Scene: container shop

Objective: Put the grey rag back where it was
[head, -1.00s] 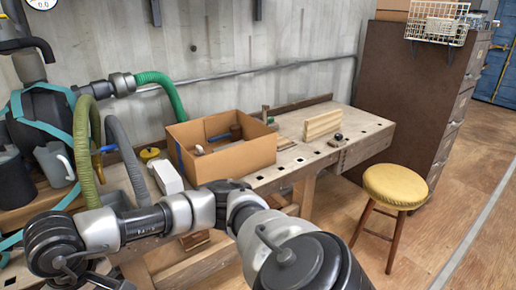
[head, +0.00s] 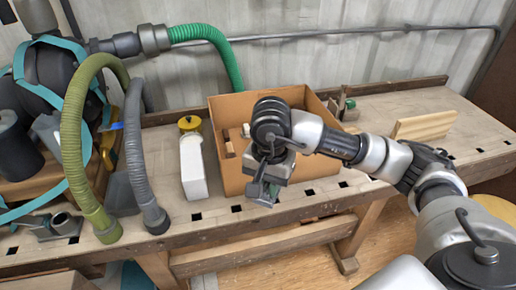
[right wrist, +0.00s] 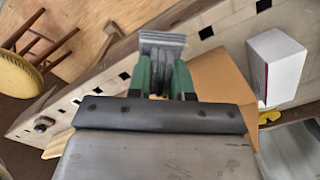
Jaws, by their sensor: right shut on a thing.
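The grey rag (right wrist: 162,42) shows in the right wrist view as a small folded grey piece between the green fingers. My right gripper (right wrist: 160,75) is shut on it. In the head view my right gripper (head: 264,188) points down at the front side of the open cardboard box (head: 232,180), above the bench's front edge. The rag is hard to make out there against the grey fingers. My arm and wrist hide part of the box. My left gripper is in neither view.
Grey and green hoses (head: 140,160) arch farther left. A wooden block (head: 424,126) stands to the right. A yellow stool (right wrist: 18,77) shows in the wrist view.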

